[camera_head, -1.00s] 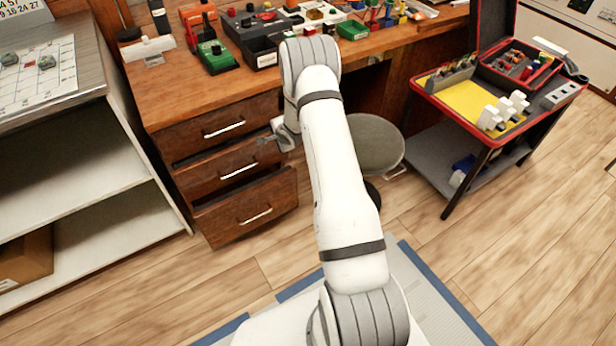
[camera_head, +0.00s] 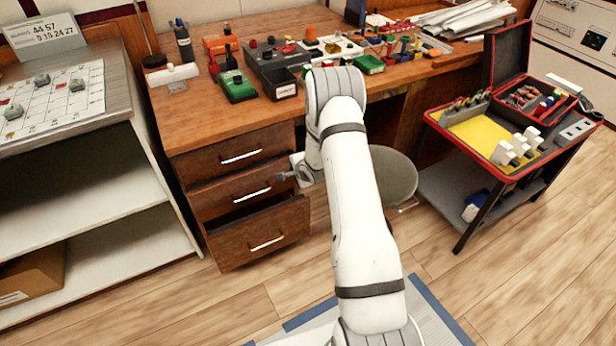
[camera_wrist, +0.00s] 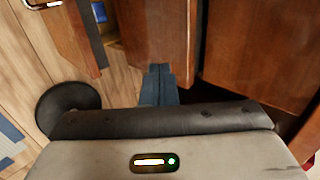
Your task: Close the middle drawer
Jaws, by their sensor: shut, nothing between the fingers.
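The desk's drawer stack has three brown wooden fronts with bar handles. The middle drawer (camera_head: 222,197) looks nearly level with the top drawer (camera_head: 212,163); I cannot tell whether it is fully in. The bottom drawer (camera_head: 240,250) stands out, with its dark inside showing above its front. My gripper (camera_head: 281,177) is shut and empty at the right end of the middle drawer's front. In the wrist view my gripper's fingertips (camera_wrist: 160,70) are at a wooden front, which appears to be the middle drawer (camera_wrist: 155,35). Contact is hard to tell.
A round stool (camera_head: 390,175) stands just right of my arm. A red-edged tool cart (camera_head: 440,128) is farther right. White open shelves (camera_head: 110,205) stand left of the drawers. The desk top (camera_head: 190,120) is crowded with tools and parts. Wooden floor is clear before the drawers.

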